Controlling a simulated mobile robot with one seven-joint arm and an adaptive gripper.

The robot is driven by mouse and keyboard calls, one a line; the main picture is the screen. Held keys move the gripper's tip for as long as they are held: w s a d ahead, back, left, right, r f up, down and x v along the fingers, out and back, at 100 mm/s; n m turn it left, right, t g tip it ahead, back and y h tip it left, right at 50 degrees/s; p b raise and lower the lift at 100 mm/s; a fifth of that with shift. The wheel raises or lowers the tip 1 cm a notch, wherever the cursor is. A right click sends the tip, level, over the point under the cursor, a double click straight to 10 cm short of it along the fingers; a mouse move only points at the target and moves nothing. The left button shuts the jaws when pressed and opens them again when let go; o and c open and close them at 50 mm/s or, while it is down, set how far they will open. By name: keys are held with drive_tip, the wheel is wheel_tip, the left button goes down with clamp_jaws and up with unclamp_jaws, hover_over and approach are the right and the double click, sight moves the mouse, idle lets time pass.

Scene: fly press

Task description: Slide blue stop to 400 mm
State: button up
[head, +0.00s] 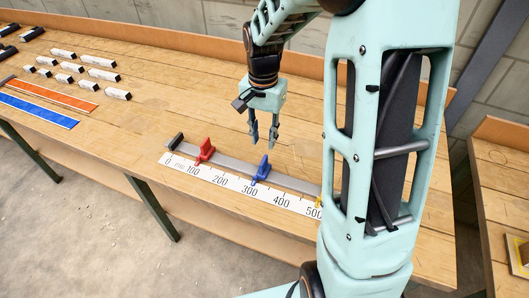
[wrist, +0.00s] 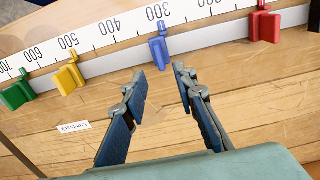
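The blue stop (head: 262,169) sits on the grey rail behind the white scale (head: 240,186), close to the 300 mark. My gripper (head: 264,142) is open and empty above the bench, behind the rail. Its two fingers also show apart in the wrist view (wrist: 160,74), not touching the stop. The 400 mark (wrist: 122,24) lies left of the blue stop there and is clear.
A red stop (head: 205,150) sits near 100. A yellow stop (wrist: 69,75) sits near 500, with a green stop (wrist: 17,92) beyond it. A small label (wrist: 74,126) lies on the bench. Several white-topped blocks and blue and orange strips (head: 50,97) lie far left.

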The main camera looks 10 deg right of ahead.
sight(264, 159)
wheel_tip(264, 159, down, 10)
idle(0.4)
drive_tip(key=shift+c, duration=0.6)
clamp_jaws()
